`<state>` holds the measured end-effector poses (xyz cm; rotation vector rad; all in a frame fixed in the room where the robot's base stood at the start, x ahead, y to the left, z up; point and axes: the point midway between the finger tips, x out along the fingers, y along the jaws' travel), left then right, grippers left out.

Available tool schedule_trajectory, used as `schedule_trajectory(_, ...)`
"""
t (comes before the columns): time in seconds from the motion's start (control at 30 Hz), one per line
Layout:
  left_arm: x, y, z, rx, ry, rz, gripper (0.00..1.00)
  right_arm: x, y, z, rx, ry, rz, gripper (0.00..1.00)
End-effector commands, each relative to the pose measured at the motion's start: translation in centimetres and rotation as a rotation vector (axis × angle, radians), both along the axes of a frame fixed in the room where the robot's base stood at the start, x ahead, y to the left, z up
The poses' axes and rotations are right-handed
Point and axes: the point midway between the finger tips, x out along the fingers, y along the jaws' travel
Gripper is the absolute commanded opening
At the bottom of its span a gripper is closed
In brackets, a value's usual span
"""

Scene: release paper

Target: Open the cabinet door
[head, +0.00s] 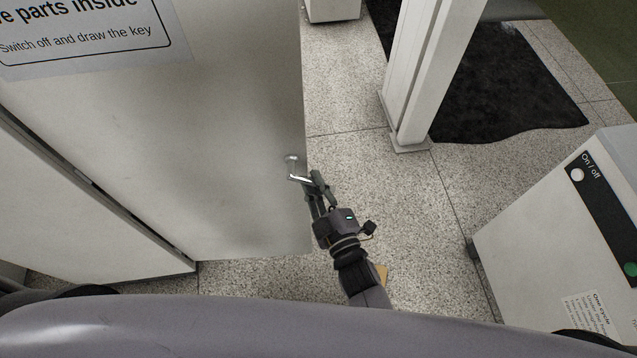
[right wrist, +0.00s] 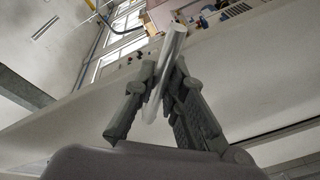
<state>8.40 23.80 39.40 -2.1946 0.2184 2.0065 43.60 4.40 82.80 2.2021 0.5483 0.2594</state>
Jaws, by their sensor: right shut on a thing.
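The cabinet door (head: 225,130) is a pale panel filling the left of the head view, with a warning sign (head: 85,35) at its top. A small metal handle (head: 293,161) sits near its right edge. My right gripper (head: 309,180) is at the handle, its fingers shut on it. In the right wrist view the shiny handle bar (right wrist: 172,50) runs between the two fingertips (right wrist: 163,70). A dark gap (head: 100,190) runs down the left side of the panel; I cannot tell how far the door stands open. My left gripper is out of view.
A white post (head: 425,75) stands on the speckled floor (head: 345,95) to the right, before a dark mat (head: 500,85). A white machine box (head: 540,235) with an on/off panel stands at the lower right.

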Motion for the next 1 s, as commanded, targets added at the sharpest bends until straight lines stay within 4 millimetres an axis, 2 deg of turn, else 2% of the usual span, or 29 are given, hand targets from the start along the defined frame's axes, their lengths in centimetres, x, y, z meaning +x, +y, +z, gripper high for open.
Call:
schedule_trajectory(0.33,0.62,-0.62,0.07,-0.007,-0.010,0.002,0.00,0.09,0.17,0.34,0.007,-0.004,0.001,0.00)
schedule_trajectory(0.37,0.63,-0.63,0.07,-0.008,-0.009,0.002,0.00,0.09,0.17,0.34,0.007,-0.004,0.001,0.13)
schedule_trajectory(0.67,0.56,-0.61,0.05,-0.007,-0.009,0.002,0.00,0.04,0.10,0.17,0.003,-0.002,0.000,0.32)
schedule_trajectory(1.0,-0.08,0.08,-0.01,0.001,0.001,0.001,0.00,-0.30,-0.11,0.06,0.002,0.000,0.000,0.32)
